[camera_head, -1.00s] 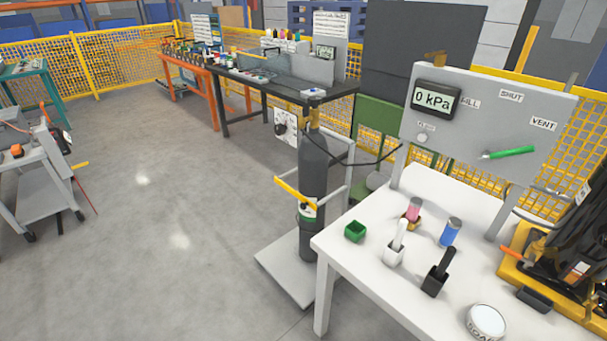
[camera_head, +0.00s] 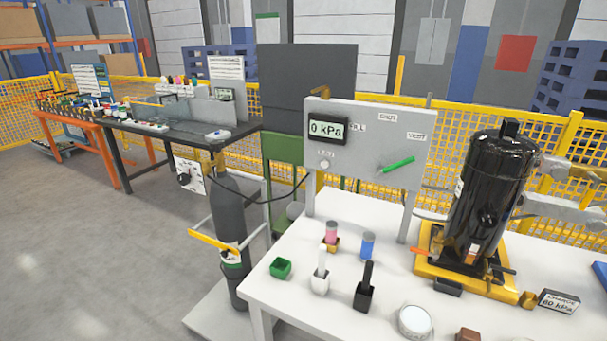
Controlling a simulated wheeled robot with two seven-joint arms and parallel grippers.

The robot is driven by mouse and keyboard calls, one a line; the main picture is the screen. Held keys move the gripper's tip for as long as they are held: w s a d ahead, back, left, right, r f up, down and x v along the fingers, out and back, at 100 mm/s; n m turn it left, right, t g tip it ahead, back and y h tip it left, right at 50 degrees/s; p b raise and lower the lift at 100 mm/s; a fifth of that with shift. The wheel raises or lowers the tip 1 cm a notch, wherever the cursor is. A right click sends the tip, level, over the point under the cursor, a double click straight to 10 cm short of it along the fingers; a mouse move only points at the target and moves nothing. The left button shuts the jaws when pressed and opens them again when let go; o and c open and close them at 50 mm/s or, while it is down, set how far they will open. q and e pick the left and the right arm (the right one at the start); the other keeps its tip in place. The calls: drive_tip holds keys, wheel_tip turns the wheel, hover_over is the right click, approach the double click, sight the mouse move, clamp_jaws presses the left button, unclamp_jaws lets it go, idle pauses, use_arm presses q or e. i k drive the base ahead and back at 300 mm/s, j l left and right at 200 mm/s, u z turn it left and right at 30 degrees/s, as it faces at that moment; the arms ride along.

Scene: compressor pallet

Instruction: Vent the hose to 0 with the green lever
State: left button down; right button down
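The green lever (camera_head: 398,165) is on the grey upright panel (camera_head: 352,160) behind the white table. The gauge (camera_head: 326,128) reads 0 kPa. A dark hose (camera_head: 277,197) runs from the gas cylinder (camera_head: 231,210) toward the panel.
A black compressor (camera_head: 490,195) stands on a yellow base right of the panel. A white cup, black holder, blue and pink bottles and green box (camera_head: 281,268) stand on the table (camera_head: 300,309). A card (camera_head: 559,301) reads 80 kPa.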

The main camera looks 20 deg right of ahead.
sight(381, 171)
drive_tip(key=z, duration=1.25)
